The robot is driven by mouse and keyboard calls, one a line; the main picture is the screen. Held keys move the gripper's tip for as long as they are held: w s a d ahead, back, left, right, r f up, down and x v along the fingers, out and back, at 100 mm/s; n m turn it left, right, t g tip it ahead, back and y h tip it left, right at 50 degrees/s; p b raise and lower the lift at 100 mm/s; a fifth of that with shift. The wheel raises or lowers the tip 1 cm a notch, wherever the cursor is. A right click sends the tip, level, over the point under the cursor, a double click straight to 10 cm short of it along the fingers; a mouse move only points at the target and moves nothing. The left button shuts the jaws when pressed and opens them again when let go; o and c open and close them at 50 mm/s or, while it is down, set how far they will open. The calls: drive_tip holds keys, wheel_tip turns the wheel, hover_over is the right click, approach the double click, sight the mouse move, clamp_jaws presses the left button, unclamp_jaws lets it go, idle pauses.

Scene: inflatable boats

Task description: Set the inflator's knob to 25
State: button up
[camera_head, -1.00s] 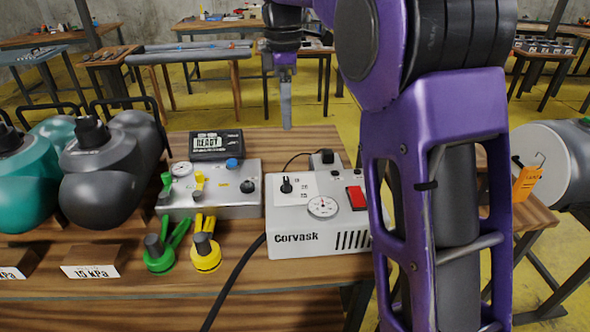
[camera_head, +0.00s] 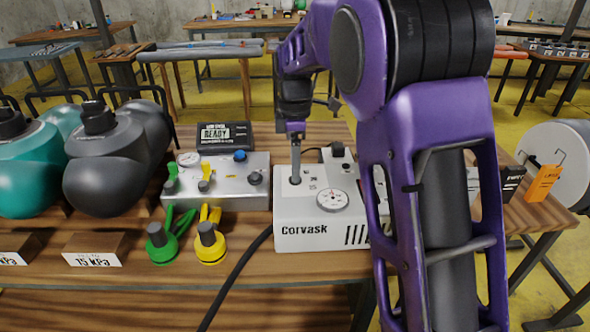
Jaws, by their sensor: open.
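The inflator is a pale grey box (camera_head: 300,238) marked "Corvask" on the table, with a round dial gauge (camera_head: 332,199) on its top. My gripper (camera_head: 295,178) points down at the white scale panel on its top left, right where the black knob sits. The fingers hide the knob and part of the printed numbers, so the knob's setting cannot be read. The gripper is open; whether its fingers touch the knob cannot be told. My arm covers the box's right side.
Left of the inflator stands a grey valve box (camera_head: 228,200) with a "READY" display (camera_head: 222,133) behind it. Green (camera_head: 162,243) and yellow (camera_head: 210,243) hose fittings lie in front. Grey (camera_head: 115,165) and teal (camera_head: 28,175) boats are farther left. A black hose (camera_head: 236,280) runs off the front.

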drive_tip(key=shift+f, duration=0.65)
clamp_jaws()
